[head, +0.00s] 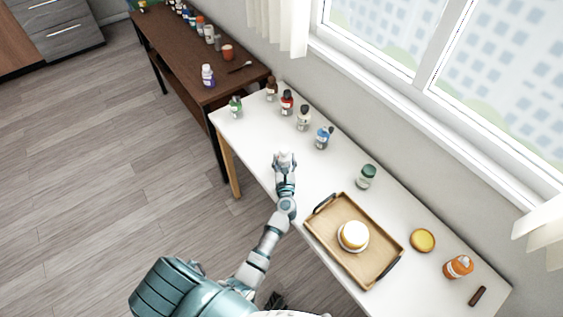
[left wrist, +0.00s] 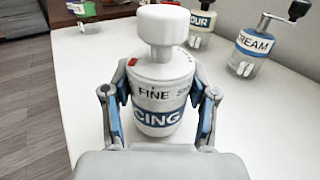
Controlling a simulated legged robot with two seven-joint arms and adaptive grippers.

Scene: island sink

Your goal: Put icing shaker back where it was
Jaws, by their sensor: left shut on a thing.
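The icing shaker (left wrist: 156,90) is a white and grey canister with a blue band reading "CING" and a white knob on top. It fills the middle of the left wrist view and looks upright. My left gripper (head: 284,165) is shut on it, with a finger on each side. In the head view the shaker (head: 286,154) shows small at the gripper's end, over the left front part of the white table (head: 262,128). I cannot tell whether its base touches the table. My right gripper is not in view.
Several bottles stand at the table's far left, including a blue-labelled cream bottle (head: 323,138) and a white one (head: 304,118). A green-lidded jar (head: 366,176) stands right of them. A wooden tray (head: 321,231) holds a cake. A brown table (head: 179,60) adjoins at the back left.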

